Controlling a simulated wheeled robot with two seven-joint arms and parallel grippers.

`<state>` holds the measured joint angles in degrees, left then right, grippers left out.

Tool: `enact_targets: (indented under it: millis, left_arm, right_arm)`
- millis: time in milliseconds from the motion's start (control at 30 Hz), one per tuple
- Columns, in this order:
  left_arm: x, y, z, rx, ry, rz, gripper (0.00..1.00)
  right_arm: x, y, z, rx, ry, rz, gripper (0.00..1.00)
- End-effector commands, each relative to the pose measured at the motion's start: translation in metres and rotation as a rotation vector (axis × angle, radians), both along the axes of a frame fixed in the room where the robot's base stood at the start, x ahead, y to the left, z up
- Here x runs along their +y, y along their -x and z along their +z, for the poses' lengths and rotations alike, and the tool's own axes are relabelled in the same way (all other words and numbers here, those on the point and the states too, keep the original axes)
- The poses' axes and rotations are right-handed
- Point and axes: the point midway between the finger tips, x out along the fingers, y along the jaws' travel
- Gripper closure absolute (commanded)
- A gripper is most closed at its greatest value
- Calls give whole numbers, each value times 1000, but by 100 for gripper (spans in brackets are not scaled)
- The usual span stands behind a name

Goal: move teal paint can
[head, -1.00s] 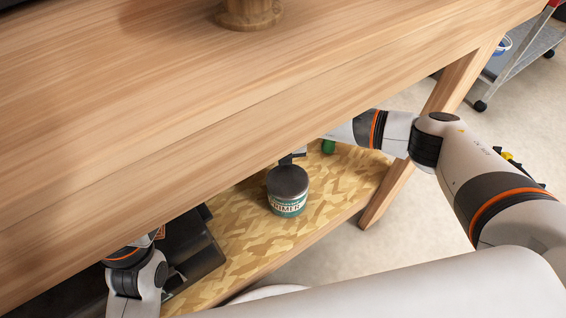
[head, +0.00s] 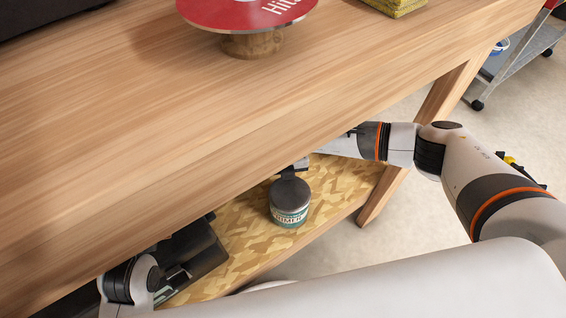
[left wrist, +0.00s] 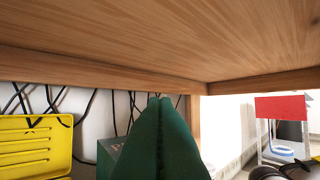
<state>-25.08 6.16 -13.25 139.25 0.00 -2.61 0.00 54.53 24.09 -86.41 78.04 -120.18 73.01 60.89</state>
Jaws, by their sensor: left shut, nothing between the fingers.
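The paint can (head: 289,207) has a dark lid and a teal-and-white label. In the head view it shows over the patterned lower shelf, near its right end, and looks upright; I cannot tell if it touches the shelf. The dark tip of my right gripper (head: 291,171) is at the back of the can's top; its fingers are mostly hidden, so its hold is unclear. My left arm reaches under the tabletop at lower left; its gripper is hidden there. In the left wrist view my left gripper (left wrist: 158,100) shows as dark green fingers pressed together, empty.
The tabletop (head: 130,130) overhangs the lower shelf (head: 250,225). A dark bin (head: 195,255) stands left of the can. A red disc (head: 248,12) sits on the tabletop. The left wrist view shows a yellow case (left wrist: 35,145), a green box (left wrist: 108,152) and hanging cables.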

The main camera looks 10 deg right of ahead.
Motion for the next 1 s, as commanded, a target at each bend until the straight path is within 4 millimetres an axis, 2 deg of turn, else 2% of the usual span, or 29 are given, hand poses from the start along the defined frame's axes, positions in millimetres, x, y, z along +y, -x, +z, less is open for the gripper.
enact_targets:
  millis: [300,467,733,1000]
  left_arm:
    - [0,0,-1,8,-2,0,100]
    - [2,-4,-15,115,-32,7,100]
    - [10,-4,-66,449,-119,27,100]
    - [23,16,-114,765,-196,46,100]
  right_arm:
    - [0,2,1,5,1,1,100]
    - [0,1,15,4,0,1,100]
    - [0,0,58,0,-1,1,100]
    - [0,0,99,-1,-1,0,100]
